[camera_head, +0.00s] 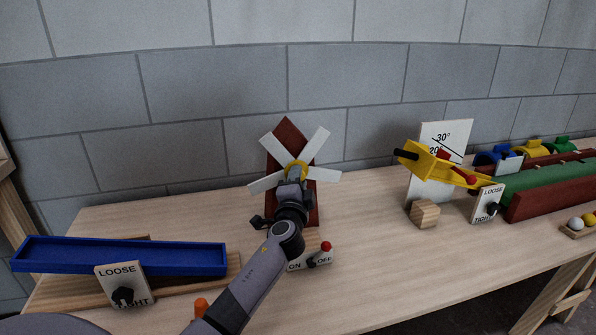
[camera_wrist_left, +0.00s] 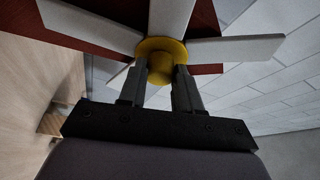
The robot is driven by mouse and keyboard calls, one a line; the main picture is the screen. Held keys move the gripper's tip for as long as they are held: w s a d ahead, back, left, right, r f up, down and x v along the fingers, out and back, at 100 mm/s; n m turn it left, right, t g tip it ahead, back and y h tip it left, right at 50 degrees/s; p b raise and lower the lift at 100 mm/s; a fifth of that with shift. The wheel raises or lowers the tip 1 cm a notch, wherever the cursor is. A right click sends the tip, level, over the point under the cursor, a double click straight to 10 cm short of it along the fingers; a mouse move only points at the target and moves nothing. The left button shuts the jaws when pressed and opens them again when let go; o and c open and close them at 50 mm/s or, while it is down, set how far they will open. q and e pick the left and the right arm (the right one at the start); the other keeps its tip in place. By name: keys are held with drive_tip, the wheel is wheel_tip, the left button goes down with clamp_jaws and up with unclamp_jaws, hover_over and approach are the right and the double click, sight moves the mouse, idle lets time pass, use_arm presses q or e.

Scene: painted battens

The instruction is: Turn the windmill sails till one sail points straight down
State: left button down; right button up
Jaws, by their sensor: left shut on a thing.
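The windmill has a dark red tapered board (camera_head: 285,129), a yellow hub (camera_head: 293,166) and white sails. In the head view one sail (camera_head: 273,147) points up-left, another (camera_head: 317,144) up-right, one (camera_head: 327,175) right and slightly down, and one (camera_head: 265,183) left and slightly down. My left gripper (camera_head: 293,178) is in front of the hub and hides the space straight below it. In the left wrist view its two fingers are shut on the yellow hub knob (camera_wrist_left: 160,68), with white sails (camera_wrist_left: 236,49) fanning out behind. My right gripper is not in view.
A blue tray (camera_head: 120,257) with a LOOSE/TIGHT dial plate (camera_head: 120,274) is at left. A yellow device (camera_head: 434,164) and wooden block (camera_head: 424,214) stand at right. Bare bench (camera_head: 385,270) lies at front right.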

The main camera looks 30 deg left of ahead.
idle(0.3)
use_arm(q)
drive_tip(key=c, duration=0.8)
unclamp_jaws()
drive_tip(key=v, duration=0.7)
drive_tip(key=shift+s, duration=0.15)
